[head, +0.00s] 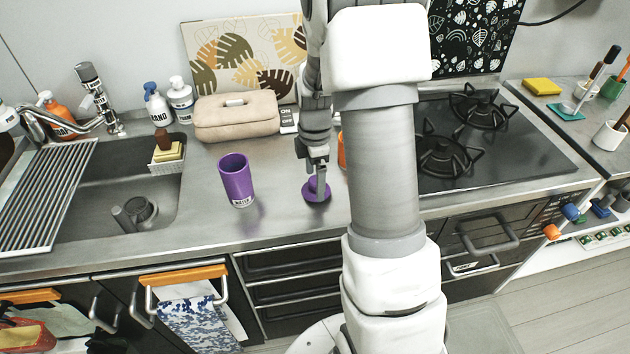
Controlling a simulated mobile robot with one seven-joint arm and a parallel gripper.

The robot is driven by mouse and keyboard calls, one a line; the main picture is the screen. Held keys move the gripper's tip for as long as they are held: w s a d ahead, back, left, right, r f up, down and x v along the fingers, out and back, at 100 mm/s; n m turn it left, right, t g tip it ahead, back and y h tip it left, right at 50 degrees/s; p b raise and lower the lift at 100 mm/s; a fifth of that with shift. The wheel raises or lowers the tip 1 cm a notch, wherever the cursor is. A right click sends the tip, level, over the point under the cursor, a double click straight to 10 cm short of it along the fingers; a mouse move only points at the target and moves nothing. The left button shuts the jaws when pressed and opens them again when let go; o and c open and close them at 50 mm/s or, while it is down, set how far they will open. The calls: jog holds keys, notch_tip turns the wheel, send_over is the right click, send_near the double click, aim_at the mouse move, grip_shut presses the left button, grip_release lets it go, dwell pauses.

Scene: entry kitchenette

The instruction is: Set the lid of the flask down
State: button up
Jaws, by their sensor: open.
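The flask (237,181) is a purple, open-topped cup shape with a pale label near its base. It stands upright on the steel counter, left of my gripper. Its lid (316,192) is a flat purple disc lying on the counter to the right of the flask, apart from it. My gripper (317,174) points down right over the lid, its fingers at the lid's middle. It is open. The fingers hide part of the lid, and I cannot tell whether they touch it.
A beige pouch (236,115) lies behind the flask. The sink (110,190) is to the left and a black gas stove (500,140) to the right. My arm hides most of an orange object (341,151). The counter between flask and lid is clear.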

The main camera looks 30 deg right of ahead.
aim_at(315, 180)
notch_tip(315, 180, up, 10)
jog(key=p, duration=0.1)
jog(key=s+a+r+m+t+p, duration=0.1)
jog(key=s+a+r+m+t, duration=0.1)
jog(key=s+a+r+m, duration=0.4)
jog(key=s+a+r+m+t+p, duration=0.1)
jog(key=s+a+r+m+t, duration=0.2)
jog(key=s+a+r+m, duration=0.3)
jog(key=s+r+m, duration=0.3)
jog(key=s, duration=0.4)
jog(key=shift+a+r+m+t, duration=0.15)
jog(key=shift+r+m+t, duration=0.15)
jog(key=shift+r+m, duration=0.1)
